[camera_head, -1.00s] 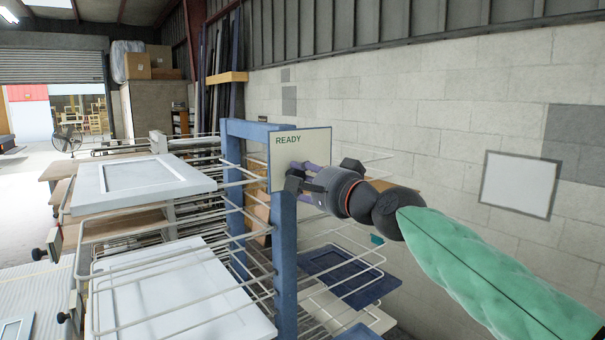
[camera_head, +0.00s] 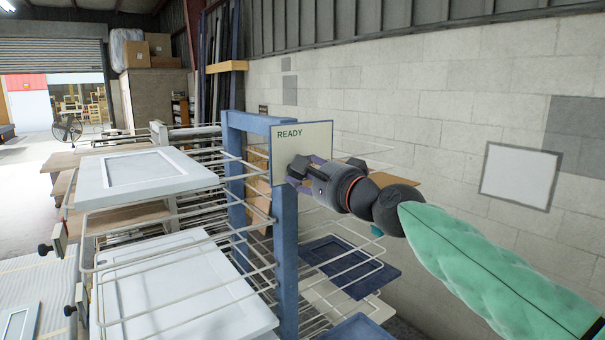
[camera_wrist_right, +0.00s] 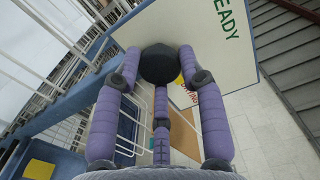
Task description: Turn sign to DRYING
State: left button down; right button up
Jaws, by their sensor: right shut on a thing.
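The sign (camera_head: 302,146) is a pale board reading READY in green at the blue post of a drying rack. My right gripper (camera_head: 297,170) is at the sign's lower middle. Its dark fingertips (camera_wrist_right: 158,64) are drawn together and shut at the sign; the exact gripped part is hidden behind them. My left gripper is not in view.
The blue rack post (camera_head: 285,250) stands directly below the sign. White wire shelves hold white panels (camera_head: 145,178) on the left and dark blue panels (camera_head: 350,275) on the right. A block wall (camera_head: 420,130) with a blank white board (camera_head: 520,175) lies behind my right arm.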

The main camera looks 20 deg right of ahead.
jog(key=o, duration=0.8)
jog(key=shift+d+r, duration=0.25)
jog(key=shift+r, duration=0.15)
jog(key=o, duration=0.3)
jog(key=shift+f, duration=0.1)
jog(key=shift+o, duration=0.2)
jog(key=shift+d+f, duration=0.15)
jog(key=shift+f, duration=0.05)
jog(key=v, duration=1.2)
